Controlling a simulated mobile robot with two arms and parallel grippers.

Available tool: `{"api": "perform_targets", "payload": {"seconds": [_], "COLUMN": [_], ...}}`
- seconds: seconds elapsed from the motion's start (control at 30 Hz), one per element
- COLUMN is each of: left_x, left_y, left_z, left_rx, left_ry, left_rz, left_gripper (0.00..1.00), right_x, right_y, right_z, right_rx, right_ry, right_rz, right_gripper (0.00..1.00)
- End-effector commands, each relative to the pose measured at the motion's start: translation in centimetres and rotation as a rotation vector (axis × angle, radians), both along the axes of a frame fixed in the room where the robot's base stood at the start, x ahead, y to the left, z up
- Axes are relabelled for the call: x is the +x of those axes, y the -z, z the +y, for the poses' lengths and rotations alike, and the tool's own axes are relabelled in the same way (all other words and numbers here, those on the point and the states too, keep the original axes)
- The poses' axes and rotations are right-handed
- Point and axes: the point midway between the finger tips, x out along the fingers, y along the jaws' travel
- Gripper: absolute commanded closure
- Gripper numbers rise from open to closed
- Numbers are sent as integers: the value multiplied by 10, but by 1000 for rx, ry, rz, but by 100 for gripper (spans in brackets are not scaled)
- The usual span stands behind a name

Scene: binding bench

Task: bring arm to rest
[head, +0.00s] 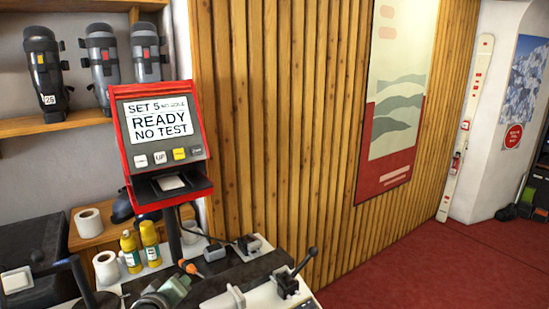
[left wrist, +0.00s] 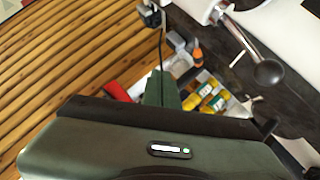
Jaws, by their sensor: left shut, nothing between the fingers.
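My left gripper (head: 176,288) shows at the bottom of the head view, low over the front of the bench, grey-green and partly cut off by the frame edge. In the left wrist view its dark green body fills the lower part, and its fingers (left wrist: 160,86) are together with nothing held between them. My right gripper is in neither view.
A red test unit (head: 162,150) reading "READY NO TEST" stands on a post over the bench. Yellow bottles (head: 150,243) and white rolls (head: 107,267) stand to the left. A black-knobbed lever (head: 290,280) is at right. Red floor (head: 440,270) is open beyond.

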Motion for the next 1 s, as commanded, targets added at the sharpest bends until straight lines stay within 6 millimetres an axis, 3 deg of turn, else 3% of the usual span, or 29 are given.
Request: {"api": "perform_targets", "payload": {"seconds": [0.03, 0.2, 0.3, 0.5, 0.83, 1.0], "left_x": [-31, -134, -186, -262, -358, -347], "left_y": [30, 103, 128, 152, 165, 209], "left_z": [0, -7, -11, -15, -20, -21], "left_rx": [83, 336, 438, 560, 676, 671], "left_ry": [42, 230, 335, 503, 736, 742], "left_rz": [75, 312, 416, 558, 718, 732], "left_gripper": [100, 100, 100, 100, 100, 100], "right_x": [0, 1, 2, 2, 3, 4], "right_y": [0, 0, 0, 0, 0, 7], "right_z": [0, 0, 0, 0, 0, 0], "right_rx": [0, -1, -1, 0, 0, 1], "right_ry": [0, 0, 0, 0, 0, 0], "right_rz": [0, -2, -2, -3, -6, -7], "right_gripper": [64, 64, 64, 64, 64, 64]}}
